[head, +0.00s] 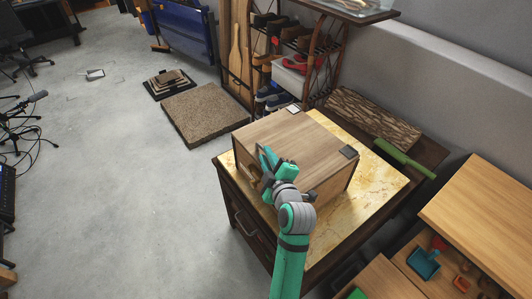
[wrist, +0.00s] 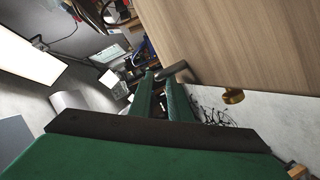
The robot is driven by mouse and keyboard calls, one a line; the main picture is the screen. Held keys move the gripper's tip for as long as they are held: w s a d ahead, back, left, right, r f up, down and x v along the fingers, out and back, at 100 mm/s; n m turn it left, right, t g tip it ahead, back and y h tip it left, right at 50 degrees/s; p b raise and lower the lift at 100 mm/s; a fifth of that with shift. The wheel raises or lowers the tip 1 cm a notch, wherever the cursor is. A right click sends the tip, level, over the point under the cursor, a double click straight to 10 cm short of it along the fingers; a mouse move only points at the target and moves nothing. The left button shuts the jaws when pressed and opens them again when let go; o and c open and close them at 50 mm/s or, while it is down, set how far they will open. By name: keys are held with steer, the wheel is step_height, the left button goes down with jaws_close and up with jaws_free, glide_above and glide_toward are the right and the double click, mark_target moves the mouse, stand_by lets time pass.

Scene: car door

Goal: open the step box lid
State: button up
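The step box is a light-brown wooden box (head: 300,135) on a table, with its flat top level and apparently closed. Its wood grain fills the upper right of the wrist view (wrist: 245,40). A brass knob (wrist: 233,97) stands out at the box's edge there. My gripper (head: 266,160) is at the box's near left side, in front of part of it. In the wrist view its two green fingers (wrist: 161,80) are apart with a gap between them. A dark rounded piece (wrist: 178,71) shows by the right fingertip; I cannot tell whether they touch.
The box stands on a yellow marbled tabletop (head: 381,184) above a dark drawer cabinet. A green-handled tool (head: 405,160) lies to the right. The floor (head: 130,200) to the left is mostly clear.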

steer(key=shift+w+f, duration=0.25)
steer(key=shift+w, duration=0.9)
steer(key=shift+a, duration=0.1)
jaws_close()
